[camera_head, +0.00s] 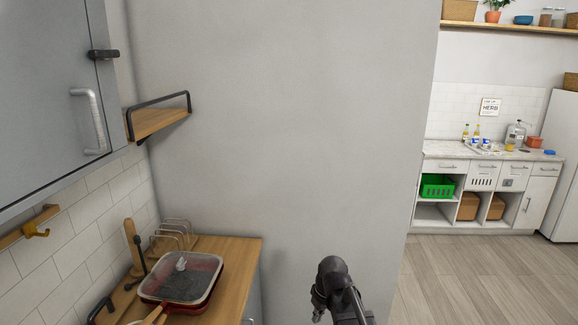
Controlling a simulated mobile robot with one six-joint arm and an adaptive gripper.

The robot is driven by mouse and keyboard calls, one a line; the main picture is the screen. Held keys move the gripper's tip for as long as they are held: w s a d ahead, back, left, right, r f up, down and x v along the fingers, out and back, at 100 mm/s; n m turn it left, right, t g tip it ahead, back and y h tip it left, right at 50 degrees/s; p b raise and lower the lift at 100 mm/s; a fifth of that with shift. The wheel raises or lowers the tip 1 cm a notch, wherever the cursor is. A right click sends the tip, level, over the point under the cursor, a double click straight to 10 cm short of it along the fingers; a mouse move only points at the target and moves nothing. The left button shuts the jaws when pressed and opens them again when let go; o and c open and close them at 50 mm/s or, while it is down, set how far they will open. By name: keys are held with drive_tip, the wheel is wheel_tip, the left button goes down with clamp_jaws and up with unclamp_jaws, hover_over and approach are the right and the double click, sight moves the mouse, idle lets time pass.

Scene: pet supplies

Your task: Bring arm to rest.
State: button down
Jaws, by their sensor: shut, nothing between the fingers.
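My gripper (320,307) shows at the bottom of the head view, right of centre, as the dark end of my arm. It is in front of the plain grey wall and apart from the wooden counter (232,248) to its left. It is shut and holds nothing. The lower arm is cut off by the frame edge.
A red pan with a glass lid (183,279) sits on the counter by a wire rack (172,236). A grey cabinet (45,90) and small wooden shelf (160,120) hang above. Open floor (470,275) lies right, before white cabinets (482,190).

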drive_tip(key=s+d+m+h, duration=0.2)
drive_tip(key=s+d+m, duration=0.3)
drive_tip(key=s+d, duration=0.4)
drive_tip(key=shift+s+m, duration=0.25)
drive_tip(key=shift+m, duration=0.15)
drive_tip(key=shift+f, duration=0.1)
idle(0.4)
